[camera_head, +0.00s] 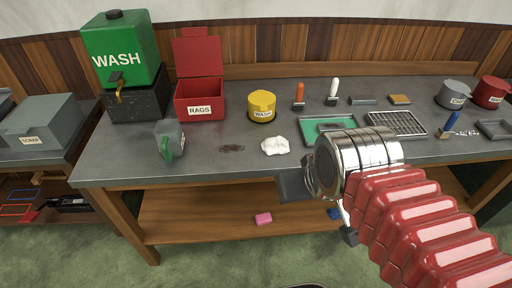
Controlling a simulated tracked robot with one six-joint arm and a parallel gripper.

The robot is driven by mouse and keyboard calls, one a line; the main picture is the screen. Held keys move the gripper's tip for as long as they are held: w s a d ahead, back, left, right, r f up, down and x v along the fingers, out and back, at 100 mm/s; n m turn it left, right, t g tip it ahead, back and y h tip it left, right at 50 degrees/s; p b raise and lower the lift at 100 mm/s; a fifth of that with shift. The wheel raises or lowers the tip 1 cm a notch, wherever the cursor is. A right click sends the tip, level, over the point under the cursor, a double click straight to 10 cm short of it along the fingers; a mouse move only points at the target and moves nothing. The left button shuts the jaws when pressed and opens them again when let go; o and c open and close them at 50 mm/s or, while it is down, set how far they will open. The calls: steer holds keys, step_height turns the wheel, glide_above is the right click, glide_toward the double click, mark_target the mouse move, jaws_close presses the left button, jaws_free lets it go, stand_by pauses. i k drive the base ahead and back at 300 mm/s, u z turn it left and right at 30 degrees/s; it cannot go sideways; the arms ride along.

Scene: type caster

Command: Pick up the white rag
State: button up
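The white rag (275,146) lies crumpled near the front edge of the grey workbench top (215,160), left of the green-lined tray. My gripper (318,212) is in front of the bench edge, to the right of the rag and nearer to me. Its two dark fingers are apart, and nothing shows between them. It does not touch the rag. My wrist hides part of the bench's front edge.
A pink block (263,218) lies on the lower shelf.

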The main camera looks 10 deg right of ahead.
mark_target(278, 145)
steer(key=u, duration=0.75)
steer(key=i, duration=1)
steer(key=u, duration=0.1)
